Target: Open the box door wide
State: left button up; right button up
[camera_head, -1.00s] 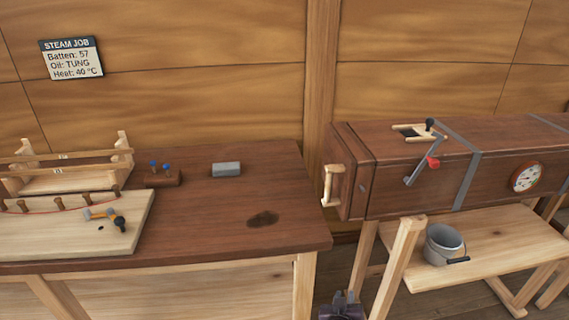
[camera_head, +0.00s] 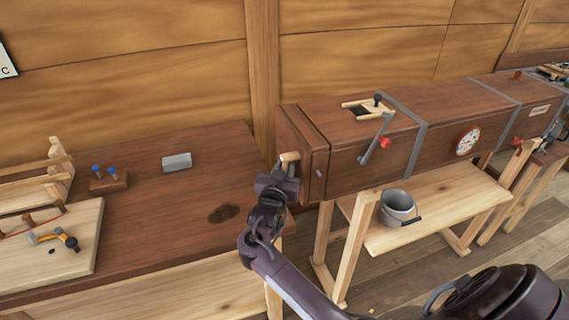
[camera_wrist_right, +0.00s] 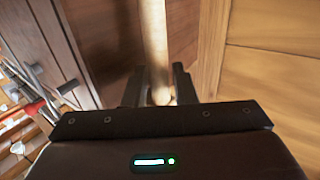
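The box is a long dark-brown wooden steam box (camera_head: 345,158) on a stand at the right. Its door (camera_head: 290,137) is the panel at its left end, and it appears closed. A pale wooden handle (camera_head: 291,157) stands on the door. My right gripper (camera_head: 284,172) is at this handle in the head view and hides its lower part. In the right wrist view the pale handle (camera_wrist_right: 155,40) runs between the two dark fingers (camera_wrist_right: 159,88), which sit close on both sides of it. My left gripper is not in view.
A workbench (camera_head: 140,235) at the left holds a grey block (camera_head: 177,162), a hammer (camera_head: 55,238) and a blue-topped wooden block (camera_head: 110,182). A bucket (camera_head: 398,208) stands on the shelf under the box. A red-knobbed lever (camera_head: 376,140) sticks out from the box's front.

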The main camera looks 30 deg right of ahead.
jog(key=shift+w+d, duration=0.25)
jog(key=shift+d, duration=0.05)
grip_shut()
